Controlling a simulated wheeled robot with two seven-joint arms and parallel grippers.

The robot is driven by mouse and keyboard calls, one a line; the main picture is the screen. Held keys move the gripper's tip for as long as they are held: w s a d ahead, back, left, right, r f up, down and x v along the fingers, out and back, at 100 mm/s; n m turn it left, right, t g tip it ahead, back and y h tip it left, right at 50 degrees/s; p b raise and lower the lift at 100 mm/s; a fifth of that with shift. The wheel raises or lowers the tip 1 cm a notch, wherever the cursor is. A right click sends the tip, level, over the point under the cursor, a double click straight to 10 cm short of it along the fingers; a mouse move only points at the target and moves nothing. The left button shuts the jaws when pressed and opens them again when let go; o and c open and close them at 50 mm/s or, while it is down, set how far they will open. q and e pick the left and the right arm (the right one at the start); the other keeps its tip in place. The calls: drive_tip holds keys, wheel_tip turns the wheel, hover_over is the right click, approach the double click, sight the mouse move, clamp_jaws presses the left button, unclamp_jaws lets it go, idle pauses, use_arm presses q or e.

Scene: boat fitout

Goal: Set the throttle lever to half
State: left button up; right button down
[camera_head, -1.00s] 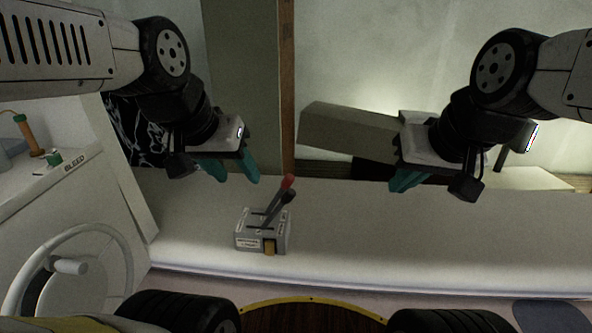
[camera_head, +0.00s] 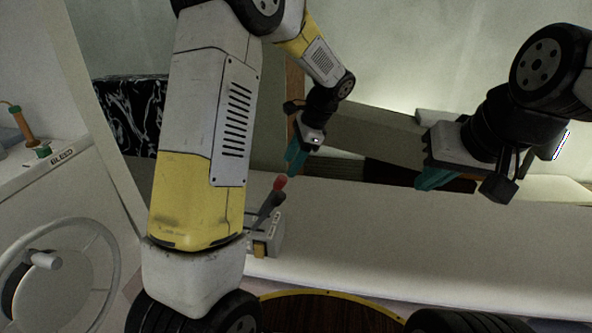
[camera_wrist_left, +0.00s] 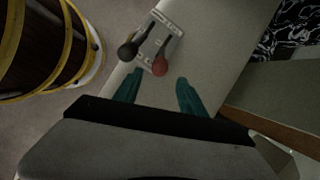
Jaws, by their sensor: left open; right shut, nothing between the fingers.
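The throttle box (camera_head: 266,236) is a small grey unit on the white bench. It has a lever with a red knob (camera_head: 280,183) and a lever with a black knob (camera_head: 277,198). My left arm hides its left part in the head view. In the left wrist view the box (camera_wrist_left: 161,34), red knob (camera_wrist_left: 160,67) and black knob (camera_wrist_left: 127,51) show beyond the fingertips. My left gripper (camera_head: 296,160) is open and empty, just above and behind the red knob, apart from it. My right gripper (camera_head: 433,180) is shut and empty, over the bench at the right.
The white bench (camera_head: 400,235) is clear to the right of the box. A steering wheel (camera_head: 60,270) and a panel marked BLEED (camera_head: 62,157) are at the left. A wooden barrel-like thing (camera_wrist_left: 45,45) shows in the left wrist view.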

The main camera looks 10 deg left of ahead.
sight(283, 176)
use_arm(q)
drive_tip(key=x, duration=0.7)
drive_tip(key=shift+a+f, duration=0.15)
drive_tip(key=shift+f, duration=0.25)
drive_tip(key=shift+c, duration=0.2)
clamp_jaws()
drive_tip(key=shift+r, duration=0.1)
idle(0.8)
